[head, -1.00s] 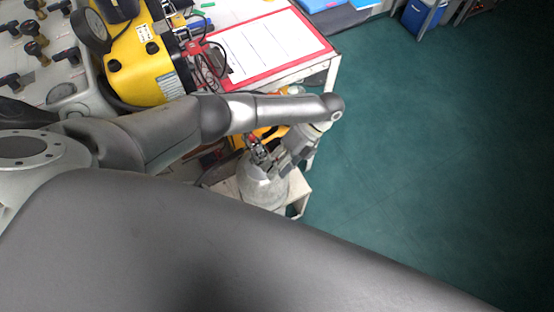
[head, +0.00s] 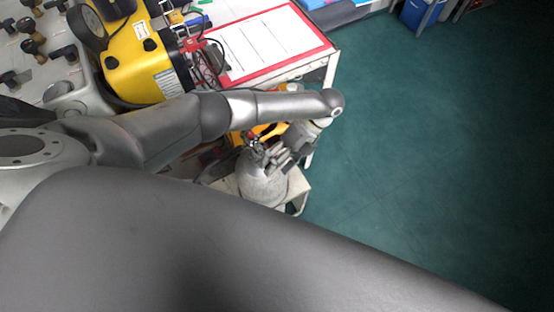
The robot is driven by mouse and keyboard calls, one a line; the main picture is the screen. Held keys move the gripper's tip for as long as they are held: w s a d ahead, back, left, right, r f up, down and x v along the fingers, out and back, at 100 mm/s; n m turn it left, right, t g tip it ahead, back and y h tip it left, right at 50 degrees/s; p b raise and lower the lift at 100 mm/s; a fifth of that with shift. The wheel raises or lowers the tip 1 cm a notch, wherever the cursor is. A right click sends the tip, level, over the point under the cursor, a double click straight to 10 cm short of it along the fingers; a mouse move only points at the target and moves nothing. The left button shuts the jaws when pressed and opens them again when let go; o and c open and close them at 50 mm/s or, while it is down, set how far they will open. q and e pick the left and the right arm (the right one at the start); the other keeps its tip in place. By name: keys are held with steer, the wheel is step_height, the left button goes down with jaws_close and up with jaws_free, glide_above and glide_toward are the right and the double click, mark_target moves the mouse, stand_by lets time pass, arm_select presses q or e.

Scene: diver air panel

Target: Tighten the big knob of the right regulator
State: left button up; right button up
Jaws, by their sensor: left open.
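A small metal fitting with red and dark parts (head: 254,143) shows at the top of a grey gas cylinder (head: 259,185), below the forearm of my left arm. It is too small to tell whether this is the right regulator, and I cannot make out its big knob. My left gripper (head: 276,157) points down-left at the cylinder top, open, with its fingers close beside the fitting. I cannot tell whether they touch it. My right gripper is not in view.
A yellow case (head: 146,62) and a red-edged clipboard (head: 268,43) with paper lie on the white bench. A panel with several black knobs (head: 32,47) is at the upper left. A low stand (head: 298,192) is by the cylinder. Green floor (head: 430,150) is clear at right.

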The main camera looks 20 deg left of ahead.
arm_select(q)
steer(key=v, duration=1.2)
steer(key=shift+s+f, duration=0.1)
steer(key=shift+f, duration=0.05)
